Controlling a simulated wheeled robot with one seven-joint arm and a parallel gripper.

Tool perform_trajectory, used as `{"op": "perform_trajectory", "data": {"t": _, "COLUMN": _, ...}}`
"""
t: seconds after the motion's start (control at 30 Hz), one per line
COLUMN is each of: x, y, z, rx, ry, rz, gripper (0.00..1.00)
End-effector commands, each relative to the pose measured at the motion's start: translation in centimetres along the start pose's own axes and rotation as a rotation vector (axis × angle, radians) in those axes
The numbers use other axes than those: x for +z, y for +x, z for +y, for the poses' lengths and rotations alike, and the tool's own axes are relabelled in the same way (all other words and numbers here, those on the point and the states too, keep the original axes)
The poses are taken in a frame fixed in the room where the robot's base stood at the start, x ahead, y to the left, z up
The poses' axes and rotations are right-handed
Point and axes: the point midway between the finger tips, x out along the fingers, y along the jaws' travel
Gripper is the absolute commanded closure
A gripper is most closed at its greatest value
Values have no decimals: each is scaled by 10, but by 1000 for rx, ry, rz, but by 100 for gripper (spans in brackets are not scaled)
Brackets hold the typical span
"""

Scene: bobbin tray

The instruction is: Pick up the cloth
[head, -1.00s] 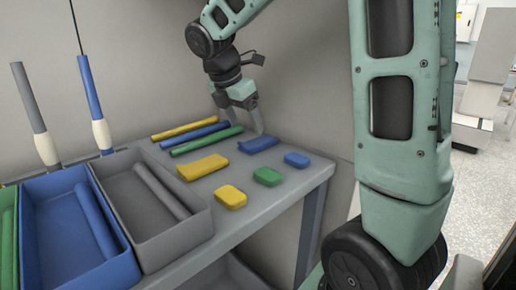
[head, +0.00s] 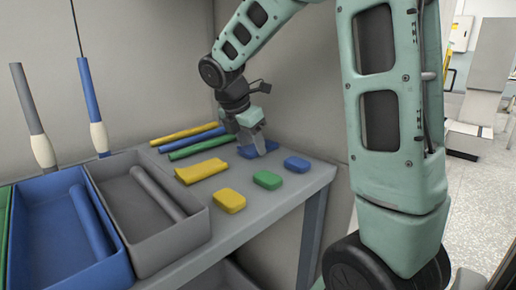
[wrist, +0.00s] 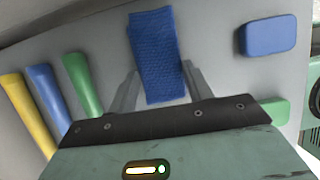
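A flat blue cloth (head: 273,147) lies on the grey table near its far right part. It shows as a textured blue strip in the wrist view (wrist: 155,50). My gripper (head: 254,152) is low over this cloth and partly hides it in the head view. In the wrist view my gripper (wrist: 160,80) is open, with one finger on each side of the cloth's near end. I cannot tell whether the fingers touch it. A folded yellow cloth (head: 201,171) lies to the left on the table.
Yellow (head: 184,134), blue (head: 193,140) and green (head: 205,143) rods lie left of my gripper. Yellow (head: 229,201), green (head: 267,180) and blue (head: 297,165) blocks lie along the front. Blue (head: 60,230) and grey (head: 150,220) trays stand left. A wall stands behind.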

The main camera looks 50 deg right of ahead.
Motion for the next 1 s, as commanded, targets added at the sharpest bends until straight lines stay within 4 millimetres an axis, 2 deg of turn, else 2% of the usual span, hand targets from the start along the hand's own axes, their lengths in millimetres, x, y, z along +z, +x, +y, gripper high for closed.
{"op": "perform_trajectory", "data": {"t": 0.27, "x": 0, "y": -1, "z": 0, "rx": 0, "ry": 0, "rz": 0, "gripper": 72}}
{"op": "perform_trajectory", "data": {"t": 0.37, "x": 3, "y": -7, "z": 0, "rx": 1, "ry": 0, "rz": -1, "gripper": 72}}
{"op": "perform_trajectory", "data": {"t": 0.73, "x": 29, "y": -71, "z": 1, "rx": 3, "ry": 1, "rz": -1, "gripper": 72}}
{"op": "perform_trajectory", "data": {"t": 0.9, "x": 37, "y": -89, "z": 1, "rx": 1, "ry": 0, "rz": -1, "gripper": 72}}
{"op": "perform_trajectory", "data": {"t": 1.0, "x": 38, "y": -92, "z": 0, "rx": 1, "ry": 0, "rz": -1, "gripper": 72}}
